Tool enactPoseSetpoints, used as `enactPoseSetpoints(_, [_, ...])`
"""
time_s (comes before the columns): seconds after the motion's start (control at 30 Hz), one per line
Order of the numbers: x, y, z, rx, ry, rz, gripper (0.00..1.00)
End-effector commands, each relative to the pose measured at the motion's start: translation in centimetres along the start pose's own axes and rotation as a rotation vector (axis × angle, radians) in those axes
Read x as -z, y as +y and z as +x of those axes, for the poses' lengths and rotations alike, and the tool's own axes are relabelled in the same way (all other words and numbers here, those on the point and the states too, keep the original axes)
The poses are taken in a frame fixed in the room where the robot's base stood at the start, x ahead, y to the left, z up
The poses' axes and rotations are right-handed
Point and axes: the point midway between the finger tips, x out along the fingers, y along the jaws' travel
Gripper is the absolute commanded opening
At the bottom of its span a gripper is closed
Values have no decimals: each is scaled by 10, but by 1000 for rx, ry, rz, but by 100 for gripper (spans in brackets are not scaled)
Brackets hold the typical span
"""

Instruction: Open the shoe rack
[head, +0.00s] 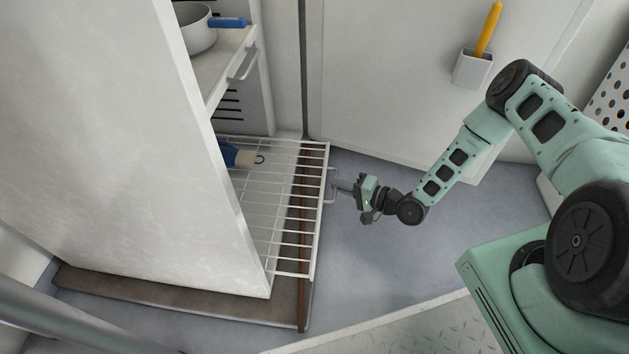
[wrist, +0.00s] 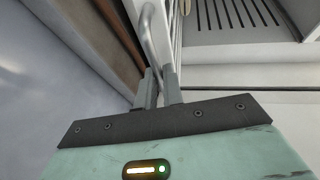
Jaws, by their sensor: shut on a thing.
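The shoe rack (head: 318,250) is a white wire rack that sticks out to the right from low in a white cabinet in the head view. A small handle (head: 331,186) is on its front edge; in the wrist view the handle (wrist: 150,35) is a curved grey bar running up from the fingers. My gripper (head: 336,186) is at the front of the rack, shut on this handle. In the wrist view the fingers (wrist: 160,88) are close together at the handle's lower end. The rack's left part is hidden behind the cabinet's side panel.
A dark blue thing with a hook (head: 240,157) lies on the rack. Above is a shelf or drawer (head: 230,62) with a pot (head: 195,35). A brown board (head: 180,295) lies below. A yellow-handled tool (head: 489,28) stands in a wall holder (head: 473,70). Floor (head: 385,260) right of the rack is clear.

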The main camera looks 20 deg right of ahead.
Motion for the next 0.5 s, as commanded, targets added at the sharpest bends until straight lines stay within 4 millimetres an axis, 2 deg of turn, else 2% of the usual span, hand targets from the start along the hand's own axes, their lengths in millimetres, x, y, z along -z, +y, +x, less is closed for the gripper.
enactPoseSetpoints(0.03, [4, 2, -11, -1, 1, 0, 0])
enactPoseSetpoints(0.2, [14, 8, -36, -1, -1, 0, 0])
enactPoseSetpoints(0.5, [22, 13, -57, 0, -4, 0, 0])
